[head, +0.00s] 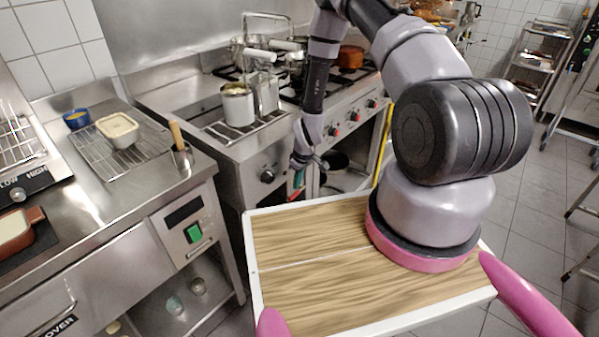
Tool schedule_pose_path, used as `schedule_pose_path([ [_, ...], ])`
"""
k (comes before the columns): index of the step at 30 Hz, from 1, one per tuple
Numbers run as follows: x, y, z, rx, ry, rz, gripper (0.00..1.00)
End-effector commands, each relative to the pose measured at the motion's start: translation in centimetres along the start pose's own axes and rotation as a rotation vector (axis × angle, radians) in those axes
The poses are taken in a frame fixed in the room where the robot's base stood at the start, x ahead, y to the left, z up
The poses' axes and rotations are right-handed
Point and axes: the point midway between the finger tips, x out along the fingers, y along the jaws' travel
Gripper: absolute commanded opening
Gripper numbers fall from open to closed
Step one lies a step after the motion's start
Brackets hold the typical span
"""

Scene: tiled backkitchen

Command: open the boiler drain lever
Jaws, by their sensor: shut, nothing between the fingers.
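My arm reaches down past the front of the steel cooking line, and my gripper (302,163) is small in the head view, beside the front of a steel unit (232,183) with a black knob (267,176). The gripper is shut and empty. Just below it is a small red and teal piece (298,182); I cannot tell whether this is the boiler drain lever or whether the gripper touches it. No drain lever can be made out with certainty; my wrist and arm cover part of that front.
A wooden-topped board with a white rim (300,295) lies in front, below my arm. A stove with red knobs (352,117) stands to the right of the gripper. Pots and a steel can (238,104) stand on top.

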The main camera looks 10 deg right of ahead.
Motion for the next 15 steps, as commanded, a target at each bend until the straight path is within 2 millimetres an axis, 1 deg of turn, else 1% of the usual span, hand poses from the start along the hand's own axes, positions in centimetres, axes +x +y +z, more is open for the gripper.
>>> schedule_pose_path([
  [1,0.9,0.0,0.1,0.002,-0.001,-0.001,0.0],
  [3,1.9,0.0,0.0,0.001,0.0,0.0,0.0],
  [6,2.9,0.0,0.0,0.001,0.0,0.0,0.0],
  [10,3.6,0.0,0.0,0.001,0.0,0.0,0.0],
  [15,3.7,0.0,0.0,0.001,0.0,0.001,0.0],
])
